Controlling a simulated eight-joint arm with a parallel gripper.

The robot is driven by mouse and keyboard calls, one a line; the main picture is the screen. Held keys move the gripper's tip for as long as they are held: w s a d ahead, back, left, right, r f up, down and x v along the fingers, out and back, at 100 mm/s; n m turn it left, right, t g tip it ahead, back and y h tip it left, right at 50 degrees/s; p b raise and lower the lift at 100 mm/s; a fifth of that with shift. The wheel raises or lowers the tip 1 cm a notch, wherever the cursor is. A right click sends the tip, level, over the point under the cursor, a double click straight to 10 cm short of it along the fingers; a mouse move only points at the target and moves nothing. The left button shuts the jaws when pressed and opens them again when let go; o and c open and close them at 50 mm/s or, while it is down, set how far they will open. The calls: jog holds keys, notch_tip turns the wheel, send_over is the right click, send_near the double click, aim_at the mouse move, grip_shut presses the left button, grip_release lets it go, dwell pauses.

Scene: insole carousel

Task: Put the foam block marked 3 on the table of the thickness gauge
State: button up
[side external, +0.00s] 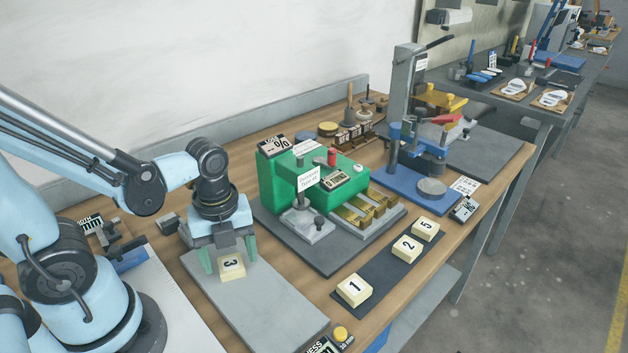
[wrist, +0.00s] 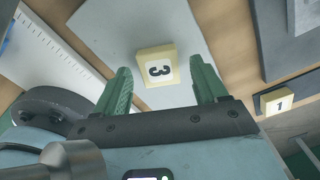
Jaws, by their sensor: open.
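The cream foam block marked 3 (side external: 232,265) lies flat on a grey plate (side external: 262,303). In the wrist view the block (wrist: 158,67) shows between the green fingertips, with a gap on each side. My gripper (side external: 229,262) is open and empty, pointing down at the block. How far the fingertips reach down its sides is hard to tell. A blue stand with a round grey table (side external: 432,187) and a red lever, seemingly the thickness gauge, is at right. The round table looks bare.
Foam blocks 1 (side external: 354,290), 2 (side external: 406,248) and 5 (side external: 426,229) lie on a dark strip (side external: 379,279). A yellow button (side external: 340,333) is at the front edge.

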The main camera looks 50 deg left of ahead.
aim_at(230, 263)
jog(key=shift+r, duration=5.55)
jog(key=w+n+t, duration=0.7)
jog(key=n, duration=1.5)
jog(key=shift+w+f, duration=0.15)
jog(key=shift+w, duration=0.05)
